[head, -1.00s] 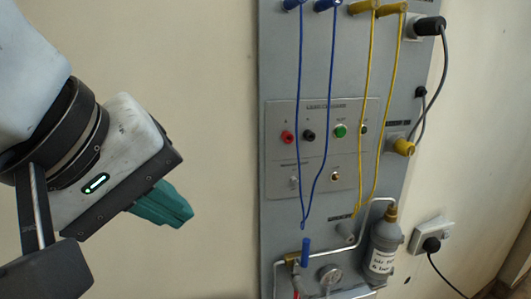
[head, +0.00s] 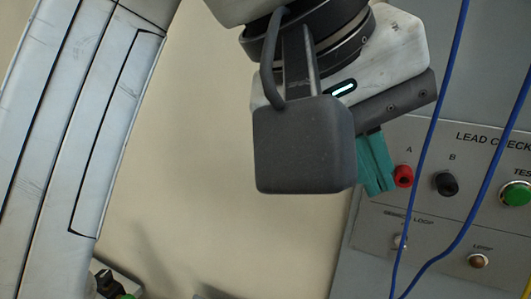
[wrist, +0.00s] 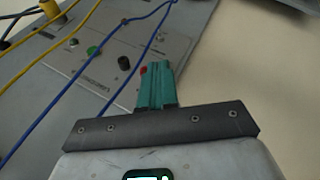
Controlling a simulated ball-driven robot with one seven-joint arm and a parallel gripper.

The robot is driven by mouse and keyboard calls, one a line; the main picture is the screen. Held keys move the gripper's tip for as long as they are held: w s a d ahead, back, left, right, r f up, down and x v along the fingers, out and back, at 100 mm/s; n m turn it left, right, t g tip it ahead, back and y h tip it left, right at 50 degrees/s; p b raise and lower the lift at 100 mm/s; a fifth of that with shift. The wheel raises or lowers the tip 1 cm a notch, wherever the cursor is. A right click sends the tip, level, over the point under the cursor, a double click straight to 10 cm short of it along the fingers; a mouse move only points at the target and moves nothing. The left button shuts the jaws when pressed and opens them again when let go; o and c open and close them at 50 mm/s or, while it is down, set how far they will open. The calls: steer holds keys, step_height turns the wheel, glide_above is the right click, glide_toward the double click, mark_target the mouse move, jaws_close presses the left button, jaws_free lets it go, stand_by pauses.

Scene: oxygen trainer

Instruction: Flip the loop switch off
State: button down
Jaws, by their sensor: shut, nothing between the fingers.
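The loop switch (head: 399,241) is a small pale toggle under the "sensor loop" label on the grey lead check panel (head: 433,222). A blue lead passes close by it, and its lever position is too small to tell. My gripper (head: 377,191) has teal fingers, shut and empty. In the head view they point down, above and left of the switch, beside the red socket. In the wrist view the shut fingers (wrist: 157,68) overlap the panel's edge and partly hide the red socket. I cannot tell whether they touch the panel.
Blue leads (head: 433,120) hang across the panel in front of it. A red socket (head: 403,176), a black socket (head: 446,184), a green test button (head: 516,193) and a loop lamp (head: 477,261) surround the switch. Yellow leads (wrist: 47,55) show in the wrist view. Bare wall lies left of the panel.

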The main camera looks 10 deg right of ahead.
steer(key=b, duration=0.3)
glide_toward(400, 240)
steer(key=x, duration=0.4)
steer(key=shift+f, duration=0.2)
steer(key=shift+b+x, duration=0.65)
steer(key=shift+x, duration=0.15)
steer(key=shift+d, duration=0.2)
